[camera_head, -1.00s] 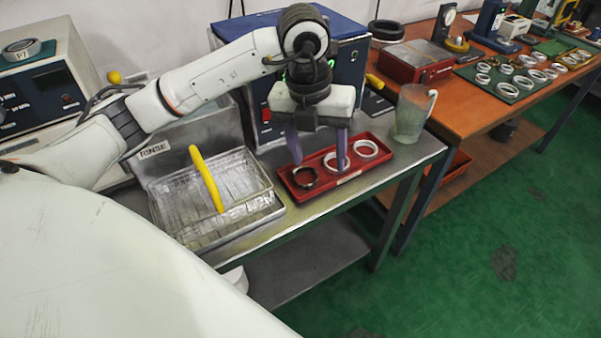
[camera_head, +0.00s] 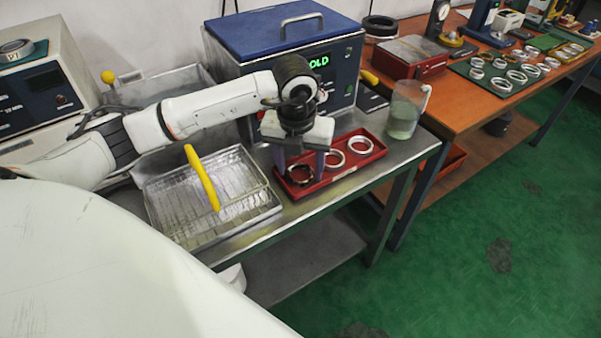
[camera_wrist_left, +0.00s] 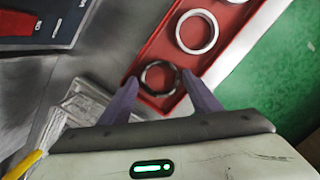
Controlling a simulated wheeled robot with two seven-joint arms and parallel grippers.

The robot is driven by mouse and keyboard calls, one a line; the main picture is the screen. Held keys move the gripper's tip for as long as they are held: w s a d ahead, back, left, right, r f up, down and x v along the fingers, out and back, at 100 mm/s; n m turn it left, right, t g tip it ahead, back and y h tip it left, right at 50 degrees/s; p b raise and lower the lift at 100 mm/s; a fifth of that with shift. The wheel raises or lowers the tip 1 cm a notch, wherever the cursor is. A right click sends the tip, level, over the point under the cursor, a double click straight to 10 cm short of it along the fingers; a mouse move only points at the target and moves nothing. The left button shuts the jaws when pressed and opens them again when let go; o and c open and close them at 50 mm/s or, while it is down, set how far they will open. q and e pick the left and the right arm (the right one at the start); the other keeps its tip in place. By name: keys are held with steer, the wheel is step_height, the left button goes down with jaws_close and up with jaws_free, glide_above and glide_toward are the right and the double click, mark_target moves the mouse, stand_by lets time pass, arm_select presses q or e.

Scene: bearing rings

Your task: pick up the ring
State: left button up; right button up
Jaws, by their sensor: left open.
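A red tray (camera_head: 345,174) on the metal bench holds three rings in a row. The left ring (camera_head: 299,184) is dark; the middle ring (camera_head: 335,168) and right ring (camera_head: 360,152) are bright silver. My left gripper (camera_head: 300,172) is open, pointing down over the dark ring, with one finger on each side. In the left wrist view, the dark ring (camera_wrist_left: 157,93) lies between the fingertips of the left gripper (camera_wrist_left: 160,79), with nothing visibly gripped. Whether the fingers touch it I cannot tell. The silver middle ring (camera_wrist_left: 197,52) lies beyond. My right gripper is not in view.
A wire basket (camera_head: 235,205) with a yellow handle (camera_head: 203,178) stands left of the tray. A blue-lidded machine (camera_head: 285,32) is behind, and a glass jug (camera_head: 405,112) stands to the right. An orange table (camera_head: 460,85) holds more rings on a green mat.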

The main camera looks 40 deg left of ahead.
arm_select(q)
steer(key=c, duration=0.8)
